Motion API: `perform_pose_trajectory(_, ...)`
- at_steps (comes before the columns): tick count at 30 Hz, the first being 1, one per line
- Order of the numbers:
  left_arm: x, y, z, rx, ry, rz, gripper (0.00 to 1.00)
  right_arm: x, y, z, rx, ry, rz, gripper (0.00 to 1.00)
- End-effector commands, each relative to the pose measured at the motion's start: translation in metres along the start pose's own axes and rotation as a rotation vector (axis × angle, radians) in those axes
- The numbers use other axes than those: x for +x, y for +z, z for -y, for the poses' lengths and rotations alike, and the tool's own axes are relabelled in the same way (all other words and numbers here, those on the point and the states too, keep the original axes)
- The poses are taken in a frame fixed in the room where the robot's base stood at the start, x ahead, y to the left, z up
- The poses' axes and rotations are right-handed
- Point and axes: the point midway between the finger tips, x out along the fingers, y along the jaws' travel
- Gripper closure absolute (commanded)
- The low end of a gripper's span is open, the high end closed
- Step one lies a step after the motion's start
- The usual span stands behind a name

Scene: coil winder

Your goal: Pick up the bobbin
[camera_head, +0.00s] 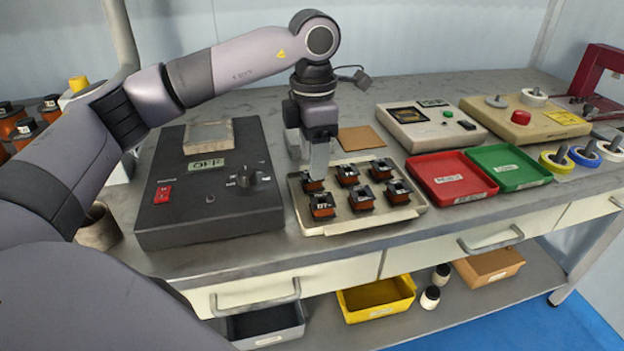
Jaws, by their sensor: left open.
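Several small black bobbins with copper-brown windings stand in rows in a shallow beige tray (372,225) on the bench. My left gripper (317,178) points straight down at the tray's back left corner. Its fingertips are at the back left bobbin (311,186) and partly cover it. I cannot tell whether they touch it. The left gripper is open. The front left bobbin (321,205) stands just in front, and the back middle bobbin (347,174) is to the right. My right gripper is out of view.
A dark box with a dial and display (208,223) stands left of the tray. Red (450,178) and green (508,167) trays lie to the right, with wire spools (557,161) beyond. A brown mat (361,138) and a white tester (427,126) are behind.

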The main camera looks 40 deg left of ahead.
Motion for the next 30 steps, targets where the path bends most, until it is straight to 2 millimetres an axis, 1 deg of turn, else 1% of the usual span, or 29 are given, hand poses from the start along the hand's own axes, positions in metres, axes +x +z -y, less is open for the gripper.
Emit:
perform_pose_trajectory(1, 0.010, -0.002, -0.001, -0.001, -0.001, -0.004, 0.47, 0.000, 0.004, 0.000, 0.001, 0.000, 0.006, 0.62)
perform_pose_trajectory(3, 0.021, -0.003, -0.002, 0.000, -0.003, -0.004, 0.47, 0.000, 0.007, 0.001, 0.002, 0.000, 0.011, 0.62)
perform_pose_trajectory(7, 0.037, -0.002, -0.002, 0.001, -0.002, -0.002, 0.47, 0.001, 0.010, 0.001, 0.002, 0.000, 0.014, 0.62)
perform_pose_trajectory(10, 0.043, -0.002, -0.002, 0.001, -0.002, -0.001, 0.47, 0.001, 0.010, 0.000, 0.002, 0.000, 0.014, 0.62)
perform_pose_trajectory(16, 0.043, -0.002, -0.002, 0.001, -0.002, 0.000, 0.47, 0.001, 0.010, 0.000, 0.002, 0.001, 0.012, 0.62)
perform_pose_trajectory(17, 0.043, -0.002, -0.002, 0.001, -0.002, 0.000, 0.50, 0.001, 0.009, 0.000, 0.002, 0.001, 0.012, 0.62)
perform_pose_trajectory(18, 0.043, -0.002, -0.002, 0.001, -0.002, 0.000, 0.63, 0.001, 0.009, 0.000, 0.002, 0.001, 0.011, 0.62)
perform_pose_trajectory(20, 0.043, -0.002, -0.002, 0.001, -0.002, 0.000, 0.83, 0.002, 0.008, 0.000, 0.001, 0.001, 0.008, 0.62)
perform_pose_trajectory(21, 0.043, -0.002, -0.002, 0.001, -0.002, -0.001, 0.90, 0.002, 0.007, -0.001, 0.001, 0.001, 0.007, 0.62)
perform_pose_trajectory(30, 0.043, -0.002, -0.002, 0.001, -0.003, -0.001, 0.90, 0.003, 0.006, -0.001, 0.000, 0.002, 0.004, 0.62)
